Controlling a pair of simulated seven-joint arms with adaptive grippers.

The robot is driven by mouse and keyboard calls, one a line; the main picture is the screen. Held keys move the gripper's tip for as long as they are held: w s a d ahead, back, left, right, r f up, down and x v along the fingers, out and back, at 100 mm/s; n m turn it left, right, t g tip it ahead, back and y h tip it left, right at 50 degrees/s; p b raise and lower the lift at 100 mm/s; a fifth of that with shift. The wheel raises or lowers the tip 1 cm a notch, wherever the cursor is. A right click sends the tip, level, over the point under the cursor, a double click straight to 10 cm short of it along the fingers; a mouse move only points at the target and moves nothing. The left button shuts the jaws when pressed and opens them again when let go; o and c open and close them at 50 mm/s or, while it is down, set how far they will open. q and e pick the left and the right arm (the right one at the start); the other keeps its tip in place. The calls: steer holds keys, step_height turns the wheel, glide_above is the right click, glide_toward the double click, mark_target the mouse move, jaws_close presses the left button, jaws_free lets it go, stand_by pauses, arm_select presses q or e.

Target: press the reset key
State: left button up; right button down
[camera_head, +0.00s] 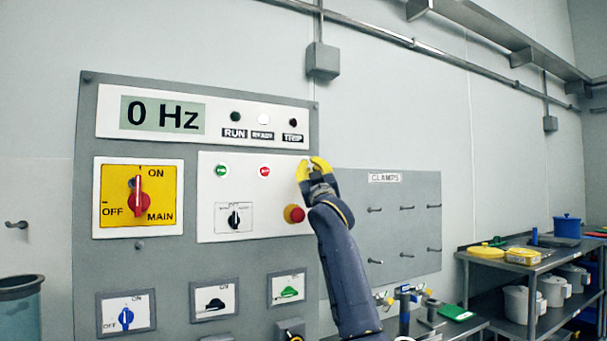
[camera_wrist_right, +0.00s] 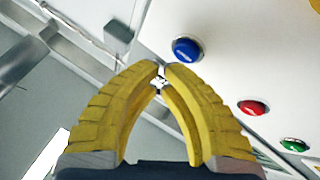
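My right gripper (camera_head: 309,166) reaches up from below to the right end of the white control plate (camera_head: 255,212). Its yellow fingers are drawn together at the tips, with a thin gap and nothing held. In the right wrist view my right gripper (camera_wrist_right: 162,72) has its tips just left of and below a round blue button (camera_wrist_right: 187,50), apart from it in the picture. No label is readable on this button. In the head view the gripper hides that spot. My left gripper is not in view.
A red button (camera_head: 264,171) and a green button (camera_head: 222,170) sit left of the gripper. A red emergency knob (camera_head: 294,214) is below, close to my arm. A display (camera_head: 162,115) reads 0 Hz. A clamps board (camera_head: 390,225) hangs at right.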

steer(key=shift+s+d, duration=0.1)
steer(key=shift+s+d, duration=0.3)
steer(key=shift+s, duration=0.45)
steer(key=shift+s+d, duration=0.25)
steer(key=shift+s, duration=0.5)
steer(key=shift+s+d, duration=0.3)
steer(key=shift+s, duration=0.45)
